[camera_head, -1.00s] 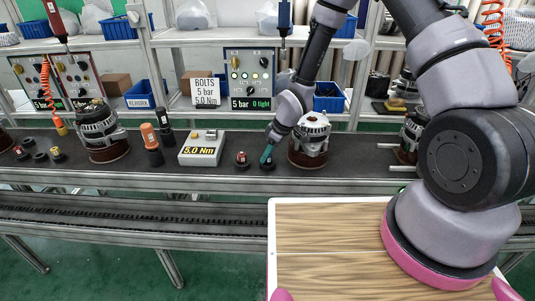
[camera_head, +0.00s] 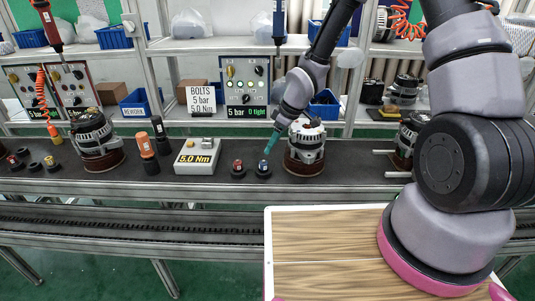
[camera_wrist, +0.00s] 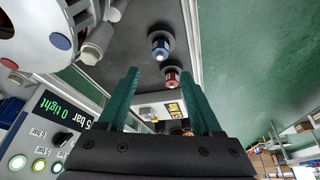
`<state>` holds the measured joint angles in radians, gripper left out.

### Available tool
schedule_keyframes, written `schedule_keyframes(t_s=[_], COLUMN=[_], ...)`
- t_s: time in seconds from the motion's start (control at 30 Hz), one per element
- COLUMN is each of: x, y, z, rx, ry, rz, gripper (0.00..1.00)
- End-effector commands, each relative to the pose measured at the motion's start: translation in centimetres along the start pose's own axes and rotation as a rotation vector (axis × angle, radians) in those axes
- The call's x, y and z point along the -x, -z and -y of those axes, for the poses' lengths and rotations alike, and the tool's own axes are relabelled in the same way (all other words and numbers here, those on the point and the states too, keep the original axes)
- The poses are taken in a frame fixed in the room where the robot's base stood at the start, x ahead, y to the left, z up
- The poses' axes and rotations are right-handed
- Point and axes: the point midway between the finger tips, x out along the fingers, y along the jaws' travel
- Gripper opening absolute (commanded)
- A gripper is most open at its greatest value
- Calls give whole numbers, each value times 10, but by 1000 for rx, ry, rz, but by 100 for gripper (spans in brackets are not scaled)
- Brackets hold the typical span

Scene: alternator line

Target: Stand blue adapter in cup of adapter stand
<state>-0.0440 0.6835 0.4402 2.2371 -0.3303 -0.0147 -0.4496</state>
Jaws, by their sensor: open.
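The blue adapter (camera_head: 263,165) stands upright in a black cup of the adapter stand (camera_head: 264,174) on the dark bench top. It also shows in the wrist view (camera_wrist: 160,47), ringed by the cup's dark rim. My gripper (camera_head: 268,151) is just above it in the head view, fingers pointing down and apart from it. In the wrist view its two green fingers (camera_wrist: 160,68) are spread with nothing between them. A red adapter (camera_head: 238,164) stands in a neighbouring black cup to the left.
An alternator (camera_head: 305,150) stands close on the right of the blue adapter. The 5.0 Nm box (camera_head: 197,157) is left of the red adapter. Dark and orange bottle-like tools (camera_head: 148,155) stand farther left, beside another alternator (camera_head: 95,140). The bench front edge is clear.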

Motion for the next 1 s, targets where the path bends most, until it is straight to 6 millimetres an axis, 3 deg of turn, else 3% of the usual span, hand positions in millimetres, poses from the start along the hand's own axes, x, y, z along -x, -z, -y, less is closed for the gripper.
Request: schedule_keyframes(t_s=[0.13, 0.43, 0.53, 0.67, 0.8, 1.0], x=[19, 32, 55, 110, 185, 286], y=[0, -1, -5, -15, -30, -54], z=[-1, -3, -15, -36, -49, -41], rx=[-1, -11, -57, -181, -372, -670], ry=[-1, -12, -56, -153, -270, -393], rz=[-1, 6, 26, 60, 73, 23], gripper=[66, 66, 66, 66, 66, 66])
